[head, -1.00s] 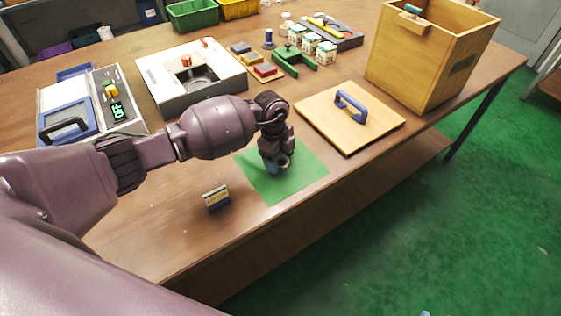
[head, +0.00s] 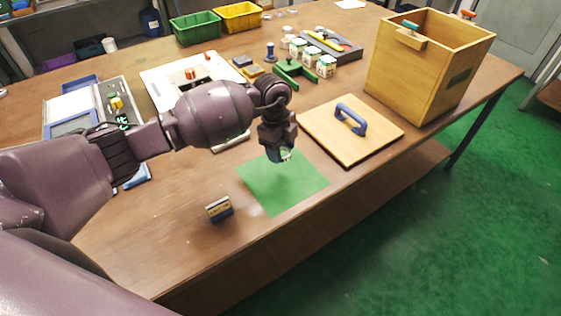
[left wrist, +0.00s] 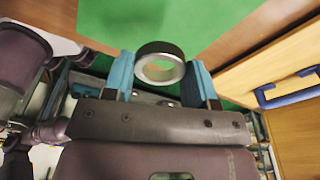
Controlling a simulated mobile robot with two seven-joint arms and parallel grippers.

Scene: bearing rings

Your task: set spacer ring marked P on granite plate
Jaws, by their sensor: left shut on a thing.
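My left gripper (head: 280,154) is shut on a ring and holds it above the green mat (head: 285,189). In the left wrist view, the ring (left wrist: 160,48) sits between the two blue fingers. It has a dark outer side and a bright metal inner edge, and its hole is open. I cannot read a letter P on it. I cannot make out for sure which thing is the granite plate. My right gripper is not in view.
A wooden board (head: 375,145) with a blue handle lies to the right, before a wooden box (head: 415,75). A white device (head: 165,83) and several jars (head: 309,58) stand behind.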

